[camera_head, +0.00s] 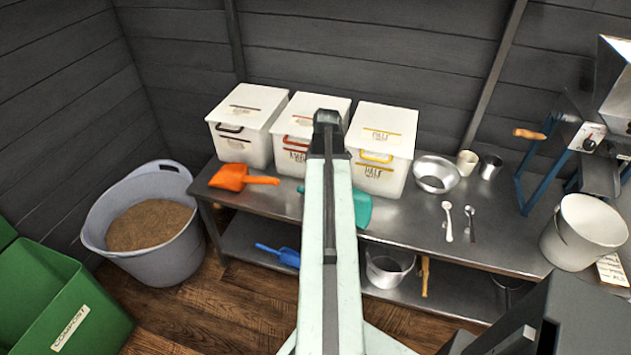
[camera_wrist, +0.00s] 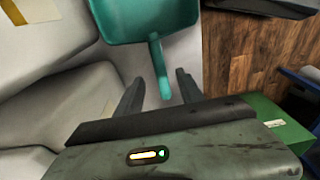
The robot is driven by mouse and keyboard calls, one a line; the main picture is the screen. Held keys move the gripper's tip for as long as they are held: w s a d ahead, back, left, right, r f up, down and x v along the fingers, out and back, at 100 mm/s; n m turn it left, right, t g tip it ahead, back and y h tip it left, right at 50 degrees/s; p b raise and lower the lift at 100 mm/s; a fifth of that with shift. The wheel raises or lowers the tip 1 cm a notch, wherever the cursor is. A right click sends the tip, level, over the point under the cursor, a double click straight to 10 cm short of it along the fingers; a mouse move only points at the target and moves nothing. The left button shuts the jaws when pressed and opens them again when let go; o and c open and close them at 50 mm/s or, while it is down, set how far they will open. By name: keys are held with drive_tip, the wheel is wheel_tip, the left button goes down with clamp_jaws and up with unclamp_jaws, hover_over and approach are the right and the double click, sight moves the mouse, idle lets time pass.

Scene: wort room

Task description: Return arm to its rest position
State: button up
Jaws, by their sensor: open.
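My arm rises through the middle of the head view and hides part of the bench behind it. My gripper (camera_wrist: 160,82) shows in the wrist view with its two dark fingers spread apart. The handle of a teal scoop (camera_wrist: 150,20) appears in the gap between the fingers, with neither finger visibly touching it. In the head view the teal scoop (camera_head: 363,208) lies on the metal bench (camera_head: 420,218), partly covered by my arm. I cannot make out the fingers in the head view.
Several white lidded bins, including one with a yellow handle (camera_head: 384,150), stand along the bench's back. An orange scoop (camera_head: 240,178), a metal bowl (camera_head: 436,173), spoons and a white bucket (camera_head: 583,232) share the bench. A grain tub (camera_head: 150,262) and green compost bin (camera_head: 95,320) stand left.

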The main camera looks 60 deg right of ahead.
wheel_tip(320, 180, up, 2)
drive_tip(key=shift+s+r+p, duration=0.1)
drive_tip(key=shift+r+p, duration=0.1)
drive_tip(key=shift+p, duration=0.3)
drive_tip(key=shift+f, duration=0.1)
drive_tip(key=shift+f, duration=0.1)
drive_tip(key=w+a+n, duration=0.3)
drive_tip(key=w+a, duration=0.6)
drive_tip(key=a, duration=0.4)
drive_tip(key=w+a+n, duration=0.3)
drive_tip(key=w+a, duration=0.6)
drive_tip(key=a, duration=0.3)
drive_tip(key=a+m+g, duration=0.1)
drive_tip(key=a+m, duration=0.1)
drive_tip(key=a, duration=2.1)
wheel_tip(320, 180, up, 18)
drive_tip(key=s+m+p, duration=0.1)
drive_tip(key=m+p, duration=0.6)
drive_tip(key=p, duration=1)
drive_tip(key=shift+a+f+m, duration=0.15)
drive_tip(key=shift+a+m, duration=0.05)
drive_tip(key=shift+m, duration=0.1)
